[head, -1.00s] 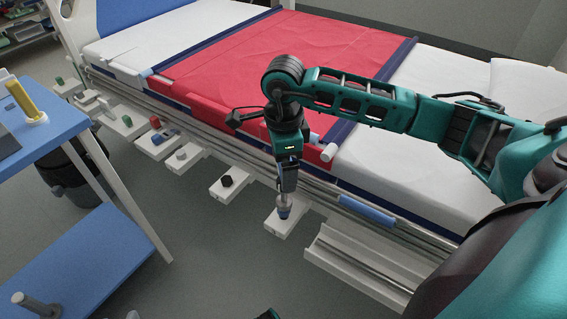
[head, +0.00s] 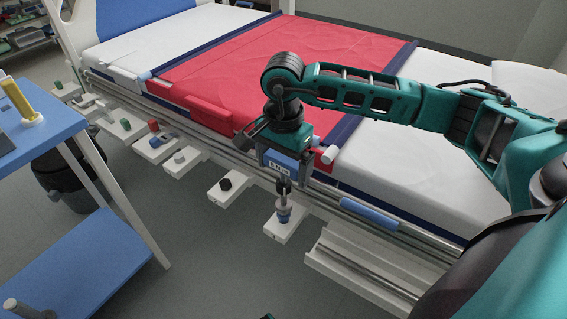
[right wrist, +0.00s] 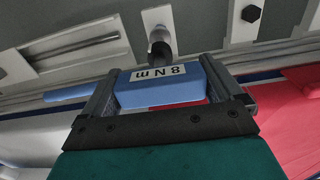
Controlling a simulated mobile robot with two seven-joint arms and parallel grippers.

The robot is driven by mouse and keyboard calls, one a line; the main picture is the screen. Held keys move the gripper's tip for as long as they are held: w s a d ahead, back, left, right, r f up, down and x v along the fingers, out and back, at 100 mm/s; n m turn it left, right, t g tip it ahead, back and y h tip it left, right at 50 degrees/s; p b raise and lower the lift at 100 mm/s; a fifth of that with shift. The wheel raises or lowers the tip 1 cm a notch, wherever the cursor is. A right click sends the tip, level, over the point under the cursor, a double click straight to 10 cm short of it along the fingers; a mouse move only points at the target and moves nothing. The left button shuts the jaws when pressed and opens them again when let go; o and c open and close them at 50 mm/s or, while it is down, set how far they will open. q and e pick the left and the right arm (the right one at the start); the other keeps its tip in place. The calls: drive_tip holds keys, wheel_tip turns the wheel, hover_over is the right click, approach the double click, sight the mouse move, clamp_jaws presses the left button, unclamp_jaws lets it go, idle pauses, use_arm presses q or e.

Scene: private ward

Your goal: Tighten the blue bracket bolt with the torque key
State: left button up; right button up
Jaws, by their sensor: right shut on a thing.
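My right gripper (head: 284,170) is shut on the torque key (head: 281,164), over the bed's near side rail. The key has a blue body with a white "8 Nm" label, which also shows between the fingers in the right wrist view (right wrist: 160,92). Its metal shaft points down and meets the blue bracket bolt (head: 283,214) on a white bracket plate (head: 276,232). The exact fit of tip and bolt head is too small to tell. My left gripper does not show.
Other white plates along the rail carry a black knob (head: 225,184), a grey one (head: 179,157) and several coloured fittings. A white channel tray (head: 365,265) lies to the right. A blue trolley (head: 45,130) with a yellow-handled tool (head: 20,98) stands left.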

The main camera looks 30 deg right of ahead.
sight(283, 182)
drive_tip(key=shift+f, duration=0.1)
drive_tip(key=shift+f, duration=0.8)
drive_tip(key=shift+f, duration=0.5)
idle(0.4)
drive_tip(key=m, duration=0.3)
drive_tip(key=shift+m+p, duration=0.4)
drive_tip(key=m, duration=0.3)
drive_tip(key=shift+f, duration=0.1)
